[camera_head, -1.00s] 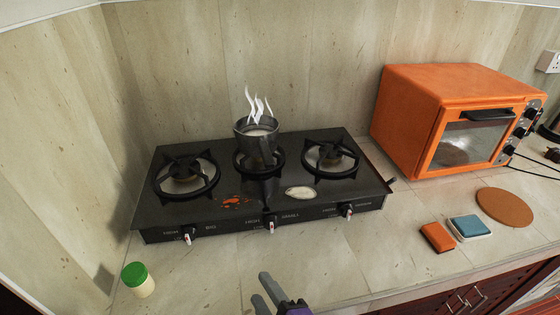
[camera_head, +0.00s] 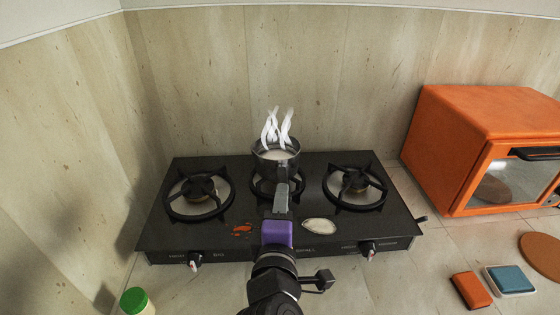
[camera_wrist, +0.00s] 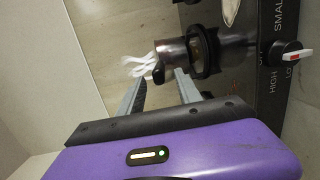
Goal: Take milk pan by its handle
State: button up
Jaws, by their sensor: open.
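The milk pan (camera_head: 262,167) is a small dark metal pot with pale liquid and white steam. It stands upright on the middle burner of the black stove (camera_head: 225,235). In the wrist view the pan (camera_wrist: 172,50) appears sideways, and its short black handle (camera_wrist: 158,73) points toward me. My gripper (camera_head: 281,190) is in front of the pan, over the stove, with its purple body toward the front edge. In the wrist view my gripper (camera_wrist: 160,78) is open, with the handle's end between or just beyond its fingertips. I cannot tell whether the fingers touch it.
An orange oven (camera_head: 450,155) stands to the right. An orange sponge (camera_head: 471,290), a blue-topped block (camera_head: 511,280) and a round brown board (camera_head: 542,252) lie before it. A green-lidded jar (camera_head: 134,302) is at front left. A pale oval (camera_head: 319,226) lies on the stove.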

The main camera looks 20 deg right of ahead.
aim_at(284, 180)
jog(key=p+x, duration=0.2)
jog(key=x, duration=0.5)
jog(key=shift+r, duration=0.15)
jog(key=shift+w+d, duration=0.1)
jog(key=shift+w, duration=0.2)
grip_shut()
dwell(1.0)
